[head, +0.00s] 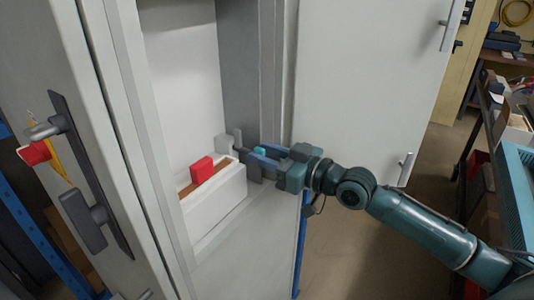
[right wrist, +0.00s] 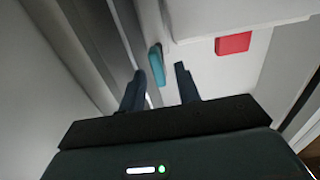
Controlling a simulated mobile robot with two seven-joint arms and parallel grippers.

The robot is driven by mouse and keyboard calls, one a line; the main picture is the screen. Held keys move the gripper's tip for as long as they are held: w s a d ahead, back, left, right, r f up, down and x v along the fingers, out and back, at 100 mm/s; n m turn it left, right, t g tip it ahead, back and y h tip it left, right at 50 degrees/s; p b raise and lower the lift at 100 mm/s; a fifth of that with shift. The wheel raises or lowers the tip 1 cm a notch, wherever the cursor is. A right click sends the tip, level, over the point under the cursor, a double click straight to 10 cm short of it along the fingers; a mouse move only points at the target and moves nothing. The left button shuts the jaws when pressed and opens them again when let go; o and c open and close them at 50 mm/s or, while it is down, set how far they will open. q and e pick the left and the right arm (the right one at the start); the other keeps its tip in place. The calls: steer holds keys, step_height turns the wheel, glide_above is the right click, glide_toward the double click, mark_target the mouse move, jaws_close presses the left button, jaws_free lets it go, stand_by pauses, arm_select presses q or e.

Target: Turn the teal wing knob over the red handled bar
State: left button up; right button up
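The teal wing knob (head: 259,152) shows as a small patch between my right gripper's fingers in the head view. In the right wrist view the teal knob (right wrist: 156,62) is an upright rounded tab just ahead of the fingertips. My right gripper (head: 257,157) is open, with nothing clearly held; its fingertips (right wrist: 158,78) lie on either side of the knob's line. The red handle (head: 201,169) stands on a white box to the left of the gripper, and also shows in the right wrist view (right wrist: 233,43). The left gripper is out of view.
The white box (head: 222,193) sits inside an open cabinet. A grey door (head: 85,120) with a lever handle and a red-tipped part stands at left. Another open door (head: 365,80) stands behind my right arm. A shelf with clutter is at far right.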

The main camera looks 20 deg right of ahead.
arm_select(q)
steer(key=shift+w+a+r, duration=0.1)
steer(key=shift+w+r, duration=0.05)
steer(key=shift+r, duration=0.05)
arm_select(e)
jaws_close()
